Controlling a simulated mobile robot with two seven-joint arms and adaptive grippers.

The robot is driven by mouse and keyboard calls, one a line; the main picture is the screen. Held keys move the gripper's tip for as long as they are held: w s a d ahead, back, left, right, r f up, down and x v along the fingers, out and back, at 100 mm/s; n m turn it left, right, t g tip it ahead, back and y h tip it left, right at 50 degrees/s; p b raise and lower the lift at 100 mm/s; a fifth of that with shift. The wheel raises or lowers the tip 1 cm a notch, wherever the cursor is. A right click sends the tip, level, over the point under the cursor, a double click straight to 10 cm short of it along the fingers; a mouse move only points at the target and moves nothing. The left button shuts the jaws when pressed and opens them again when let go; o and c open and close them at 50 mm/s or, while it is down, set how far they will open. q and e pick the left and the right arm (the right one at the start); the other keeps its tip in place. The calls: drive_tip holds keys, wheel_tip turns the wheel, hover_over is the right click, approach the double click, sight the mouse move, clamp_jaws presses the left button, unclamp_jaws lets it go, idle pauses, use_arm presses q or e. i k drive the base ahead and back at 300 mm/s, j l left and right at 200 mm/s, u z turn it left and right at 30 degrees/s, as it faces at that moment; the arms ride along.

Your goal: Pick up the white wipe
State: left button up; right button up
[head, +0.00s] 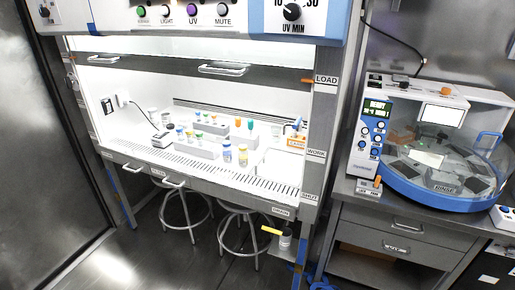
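I cannot pick out the white wipe for certain. A pale, flat patch (281,164) lies at the right of the cabinet's white work surface, and it is too small and bright to tell whether it is a wipe. Neither of my grippers nor my arms shows in the head view.
A lab cabinet (245,71) with a raised sash holds racks with coloured-cap tubes (196,140) and small bottles (227,153). Stools (240,232) stand beneath it. A blue-and-white machine (432,150) sits on a drawer bench (405,230) at right. Open floor lies at lower left.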

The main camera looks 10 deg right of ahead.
sight(186, 120)
drive_tip(key=j+z, duration=0.15)
drive_tip(key=z, duration=0.25)
drive_tip(key=i+j+z, duration=0.1)
drive_tip(key=z, duration=0.3)
drive_tip(key=k+j+z, duration=0.1)
drive_tip(key=j+z, duration=0.4)
drive_tip(key=j, duration=0.65)
drive_tip(key=j+z, duration=0.1)
drive_tip(key=j, duration=0.45)
drive_tip(key=k+j, duration=0.15)
drive_tip(key=j, duration=0.4)
drive_tip(key=z, duration=0.05)
